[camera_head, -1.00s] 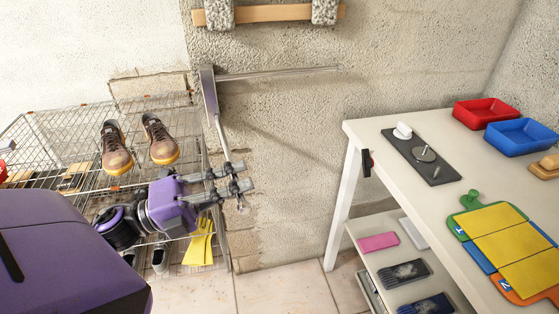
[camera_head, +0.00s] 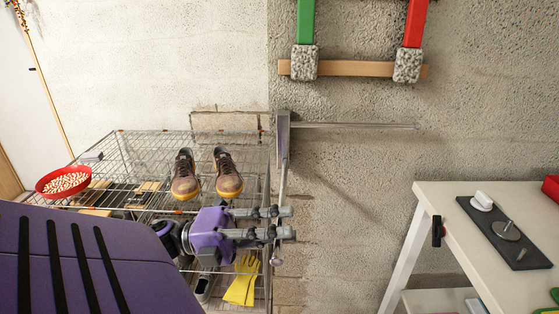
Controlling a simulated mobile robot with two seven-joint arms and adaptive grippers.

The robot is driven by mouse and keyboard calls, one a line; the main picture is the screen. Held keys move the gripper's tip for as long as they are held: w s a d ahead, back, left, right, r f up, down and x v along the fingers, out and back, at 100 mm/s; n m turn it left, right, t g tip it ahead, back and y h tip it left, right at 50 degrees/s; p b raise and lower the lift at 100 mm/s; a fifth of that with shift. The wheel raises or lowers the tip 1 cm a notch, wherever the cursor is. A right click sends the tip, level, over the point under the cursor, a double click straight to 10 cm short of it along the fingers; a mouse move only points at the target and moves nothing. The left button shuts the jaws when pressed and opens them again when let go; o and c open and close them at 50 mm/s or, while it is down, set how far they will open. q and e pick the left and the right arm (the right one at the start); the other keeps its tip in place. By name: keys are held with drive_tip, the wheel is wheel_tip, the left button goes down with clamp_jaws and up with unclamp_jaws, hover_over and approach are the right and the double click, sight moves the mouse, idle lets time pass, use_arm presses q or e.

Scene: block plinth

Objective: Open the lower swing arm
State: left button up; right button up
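A grey metal bracket (camera_head: 283,130) is fixed to the rough wall, left of the picture's middle. A thin upper arm (camera_head: 355,125) reaches right from its top, along the wall. The lower swing arm (camera_head: 284,180) is a thin rod that hangs lower in the picture and ends in a small knob (camera_head: 276,262). My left gripper (camera_head: 290,222) is at this rod, above the knob. Its two dark fingers stand apart, one above the other, and cross the rod in the picture. Whether they touch it I cannot tell. My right gripper is not in view.
A wire rack (camera_head: 140,150) with brown shoes (camera_head: 229,175), a red bowl (camera_head: 63,181) and yellow gloves (camera_head: 242,280) stands left, close by my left gripper. A white table (camera_head: 455,230) stands right. Bare wall lies between. A ladder-like frame (camera_head: 350,68) hangs above.

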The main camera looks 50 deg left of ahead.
use_arm(q)
drive_tip(key=shift+s, duration=0.1)
drive_tip(key=v, duration=1.2)
idle(0.4)
